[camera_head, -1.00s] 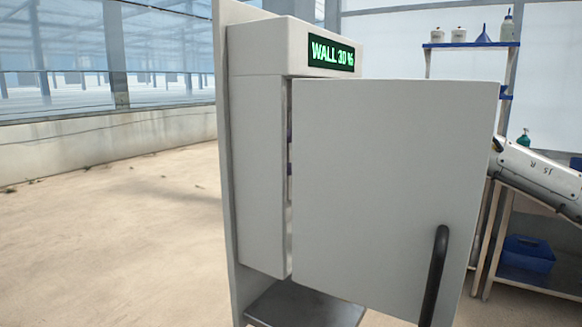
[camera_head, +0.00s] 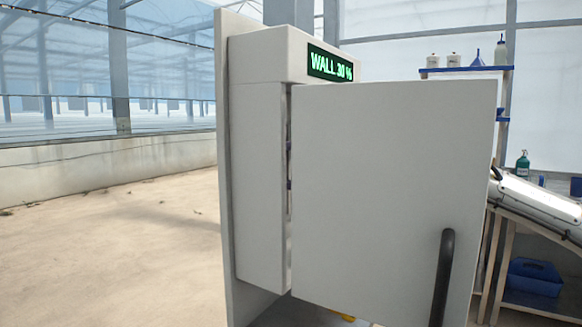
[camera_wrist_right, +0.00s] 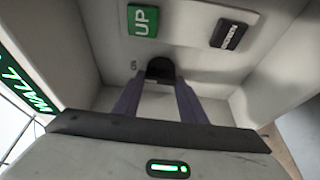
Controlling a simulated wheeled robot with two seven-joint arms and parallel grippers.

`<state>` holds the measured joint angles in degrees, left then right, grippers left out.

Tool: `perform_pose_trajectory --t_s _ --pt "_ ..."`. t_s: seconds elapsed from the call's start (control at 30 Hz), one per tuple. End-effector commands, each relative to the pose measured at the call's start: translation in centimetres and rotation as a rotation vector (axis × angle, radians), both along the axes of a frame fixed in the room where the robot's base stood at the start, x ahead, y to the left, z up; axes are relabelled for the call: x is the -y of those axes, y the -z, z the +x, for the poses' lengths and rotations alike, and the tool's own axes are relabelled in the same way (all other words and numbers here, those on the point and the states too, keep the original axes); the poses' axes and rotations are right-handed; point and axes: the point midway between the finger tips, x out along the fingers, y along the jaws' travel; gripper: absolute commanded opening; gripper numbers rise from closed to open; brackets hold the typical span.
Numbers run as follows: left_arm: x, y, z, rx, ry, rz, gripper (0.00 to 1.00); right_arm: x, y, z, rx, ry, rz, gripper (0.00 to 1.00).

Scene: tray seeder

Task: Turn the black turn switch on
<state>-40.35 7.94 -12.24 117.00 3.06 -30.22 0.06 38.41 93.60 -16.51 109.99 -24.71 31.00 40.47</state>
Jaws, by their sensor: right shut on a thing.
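The black turn switch (camera_wrist_right: 160,68) is on the pale panel inside the cabinet, in the right wrist view. My right gripper (camera_wrist_right: 158,80) is shut on it, with a dark finger on each side. In the head view the switch and the right gripper are hidden behind the open door (camera_head: 392,190). Only part of my right arm shows at the right edge. My left gripper is not in view.
The cabinet (camera_head: 258,180) carries a green display (camera_head: 330,64) reading "WALL 30 %". The door has a black handle (camera_head: 442,278). Inside are a green UP label (camera_wrist_right: 143,21) and a dark label (camera_wrist_right: 231,34). A shelf rack (camera_head: 465,70) stands behind; the floor at left is clear.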

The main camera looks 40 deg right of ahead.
Motion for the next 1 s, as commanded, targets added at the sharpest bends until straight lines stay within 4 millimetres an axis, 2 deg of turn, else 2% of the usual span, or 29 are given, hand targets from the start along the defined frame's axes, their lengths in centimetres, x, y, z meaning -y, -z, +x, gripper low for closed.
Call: perform_pose_trajectory --t_s 0.17,0.2,0.3,0.63,0.87,1.0 --pt "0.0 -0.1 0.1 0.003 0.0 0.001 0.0 0.1 -0.1 0.0 -0.002 0.001 0.005 0.15" --pt "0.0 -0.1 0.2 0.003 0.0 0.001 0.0 0.1 -0.1 0.0 -0.002 0.001 0.005 0.42" --pt "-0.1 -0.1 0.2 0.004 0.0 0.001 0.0 0.0 0.0 0.0 -0.001 0.001 0.004 0.56" --pt "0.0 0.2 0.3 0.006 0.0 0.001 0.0 0.1 0.1 -0.1 -0.001 0.001 0.001 0.56" --pt "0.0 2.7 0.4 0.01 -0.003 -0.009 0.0 1.7 0.8 -1.4 0.001 0.006 -0.002 0.56" --pt "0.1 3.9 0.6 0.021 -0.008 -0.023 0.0 3.4 0.7 -3.2 0.003 0.007 -0.001 0.56"
